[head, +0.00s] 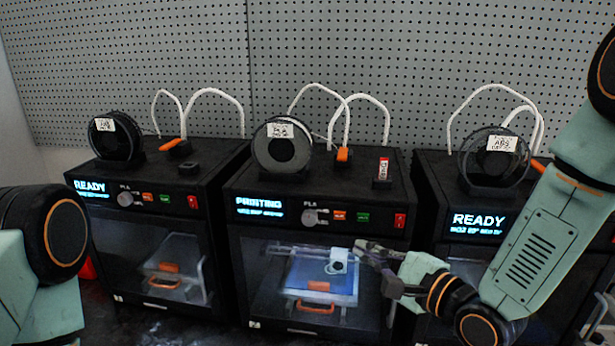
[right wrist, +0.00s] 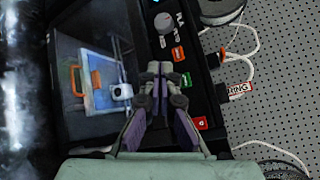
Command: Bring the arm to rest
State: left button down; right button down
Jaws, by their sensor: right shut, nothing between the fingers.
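My right gripper (head: 364,254) is shut and empty in front of the right part of the middle printer's window in the head view. In the right wrist view the gripper (right wrist: 155,72) has its fingers together, over the edge between the window and the control panel. The middle 3D printer (head: 317,220) shows "PRINTING" and has a blue-lit chamber with a white print head (head: 338,262). I cannot tell whether the fingers touch the printer front. My left arm shows at the left edge of the head view, but its gripper is out of view.
A left printer (head: 146,195) and a right printer (head: 450,165) both read "READY". Black spools (head: 284,146) and white tubes sit on top of the printers. A grey pegboard wall (head: 180,50) stands behind. A red object (head: 86,268) shows at lower left.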

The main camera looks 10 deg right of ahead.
jog(key=s+d+f+n+g+h+b, duration=0.15)
jog(key=s+f+n, duration=0.25)
jog(key=f, duration=0.4)
jog(key=s+d+f+n+g+h+b, duration=0.1)
jog(key=s+f+n+g+h+b, duration=0.2)
jog(key=f, duration=0.6)
jog(key=s+d+f+n+g+h+b, duration=0.1)
jog(key=s+d+f+n+g+b, duration=0.2)
jog(key=f+n, duration=0.4)
jog(key=s+f+n+g+h+b, duration=0.2)
jog(key=s+f+g+b, duration=0.5)
jog(key=s+f, duration=1.8)
jog(key=f+n+b, duration=0.1)
jog(key=b, duration=0.4)
jog(key=shift+d+b, duration=0.35)
